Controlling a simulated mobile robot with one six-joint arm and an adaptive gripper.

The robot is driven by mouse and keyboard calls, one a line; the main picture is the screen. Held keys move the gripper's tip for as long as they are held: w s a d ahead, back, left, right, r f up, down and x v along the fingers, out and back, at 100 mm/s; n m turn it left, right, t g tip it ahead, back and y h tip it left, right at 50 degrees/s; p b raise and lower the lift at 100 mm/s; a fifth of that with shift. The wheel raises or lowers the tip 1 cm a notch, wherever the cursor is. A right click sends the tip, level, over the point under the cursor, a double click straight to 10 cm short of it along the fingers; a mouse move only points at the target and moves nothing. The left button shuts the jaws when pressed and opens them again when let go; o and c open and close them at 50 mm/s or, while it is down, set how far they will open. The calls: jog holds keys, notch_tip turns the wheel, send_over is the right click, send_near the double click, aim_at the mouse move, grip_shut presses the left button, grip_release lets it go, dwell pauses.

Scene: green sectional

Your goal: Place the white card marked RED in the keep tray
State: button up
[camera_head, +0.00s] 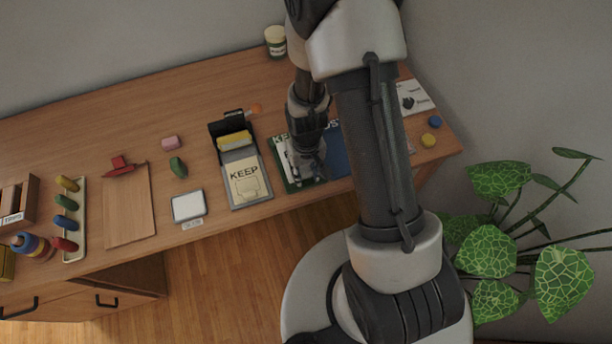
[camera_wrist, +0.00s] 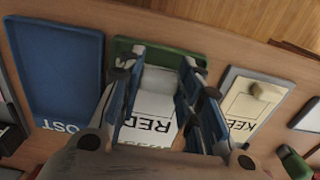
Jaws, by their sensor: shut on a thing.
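My gripper (camera_wrist: 160,75) is shut on the white card marked RED (camera_wrist: 153,104), with a finger along each side of it. In the head view my gripper (camera_head: 306,168) is low over the green tray (camera_head: 292,187), whose visible letters "KE" are partly hidden by my arm. The green tray's rim also shows in the wrist view (camera_wrist: 165,45), around and behind the card. I cannot tell whether the card touches the tray floor. A cream card marked KEEP (camera_head: 243,175) lies in a grey tray (camera_head: 262,196) just left of the green tray.
A blue tray marked POST (camera_wrist: 58,70) stands close beside the green one; my arm partly hides it in the head view (camera_head: 338,160). Left of the grey tray are a white pad (camera_head: 187,206), a green piece (camera_head: 178,166) and a pink block (camera_head: 171,142).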

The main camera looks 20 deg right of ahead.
aim_at(306, 185)
notch_tip(306, 185, down, 2)
jog(key=shift+f, duration=0.2)
jog(key=shift+s+f+b, duration=0.2)
jog(key=shift+f+b, duration=0.4)
jog(key=shift+b, duration=0.2)
jog(key=o, duration=0.5)
jog(key=shift+c, duration=0.2)
jog(key=shift+o, duration=1.3)
jog(key=shift+w+f, duration=0.15)
